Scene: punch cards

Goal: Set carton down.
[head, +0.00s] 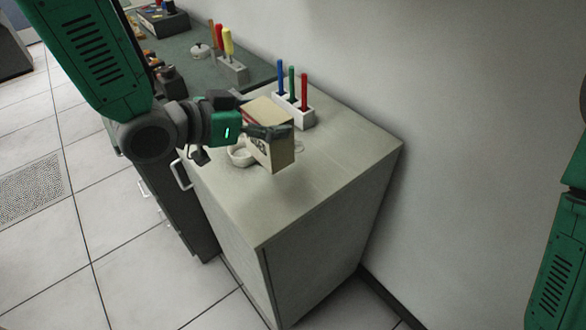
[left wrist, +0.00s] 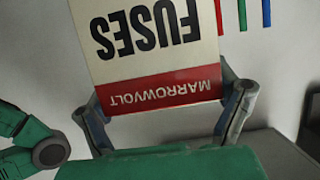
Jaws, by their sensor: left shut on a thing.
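The carton (head: 279,153) is a cream box with a red band, lettered "FUSES" and "MARROWVOLT". It also shows large and upside down in the left wrist view (left wrist: 155,50). My left gripper (head: 262,121) is shut on it, with one finger at each side of the box. In the head view the carton is over the grey cabinet's top (head: 330,155); I cannot tell whether it touches the top. My right arm shows at the right edge of the head view, but its gripper is out of view.
A white holder (head: 294,112) with blue, green and red sticks stands behind the carton. A white cup-like item (head: 240,157) is close beside the carton, partly hidden. The cabinet top's right and front parts are clear. A dark green bench (head: 190,50) with several items lies beyond.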

